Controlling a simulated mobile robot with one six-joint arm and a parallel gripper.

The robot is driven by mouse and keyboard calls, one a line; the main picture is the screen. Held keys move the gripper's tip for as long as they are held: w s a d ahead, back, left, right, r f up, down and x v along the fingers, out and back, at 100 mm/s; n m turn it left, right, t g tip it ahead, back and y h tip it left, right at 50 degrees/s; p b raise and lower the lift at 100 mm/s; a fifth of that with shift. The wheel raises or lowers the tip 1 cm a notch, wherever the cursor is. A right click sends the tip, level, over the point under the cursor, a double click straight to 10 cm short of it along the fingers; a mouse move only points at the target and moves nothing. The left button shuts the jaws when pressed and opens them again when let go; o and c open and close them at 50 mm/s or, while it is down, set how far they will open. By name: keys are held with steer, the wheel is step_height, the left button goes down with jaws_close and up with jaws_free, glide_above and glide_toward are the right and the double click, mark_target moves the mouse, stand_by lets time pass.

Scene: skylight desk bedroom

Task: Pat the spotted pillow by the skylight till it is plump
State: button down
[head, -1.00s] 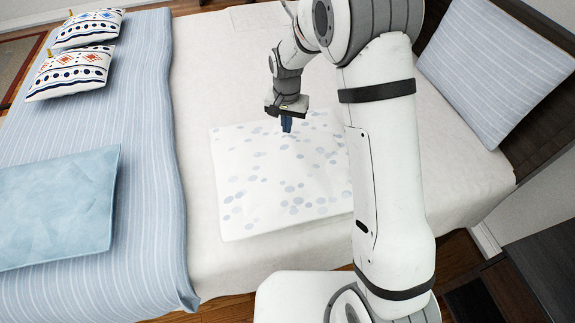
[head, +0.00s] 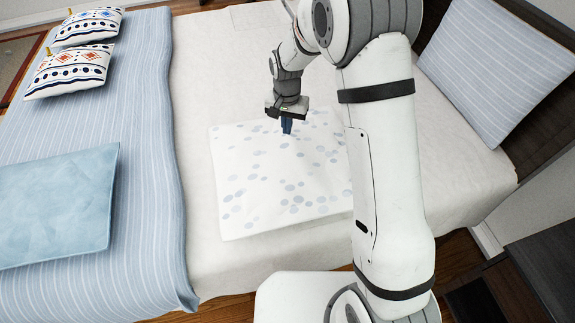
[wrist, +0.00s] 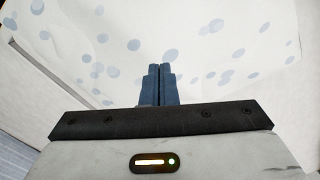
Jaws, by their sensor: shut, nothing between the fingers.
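The spotted pillow (head: 270,190) is white with blue-grey spots and lies flat on the cream sheet in the middle of the bed. My arm hides part of its right side. My gripper (head: 287,127) points down over the far part of the pillow, its blue fingers closed together and empty. Whether the tips touch the fabric I cannot tell. In the wrist view the closed fingers (wrist: 158,82) stand in front of the spotted pillow (wrist: 195,45), which fills most of the upper picture.
A striped blue blanket (head: 150,165) covers the bed's left part, with a plain light-blue pillow (head: 55,205) and patterned pillows (head: 68,70) on it. A striped pillow (head: 495,65) leans at the right against the dark headboard. Cream sheet (head: 215,70) is bare beyond the spotted pillow.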

mark_target(287, 151)
steer(key=shift+f+b, duration=2.45)
steer(key=shift+f, duration=1.15)
steer(key=shift+f+b, duration=1)
steer(key=shift+b, duration=0.15)
stand_by(0.3)
steer(key=shift+r+p, duration=1.95)
steer(key=shift+r, duration=1.4)
steer(key=shift+f, duration=0.2)
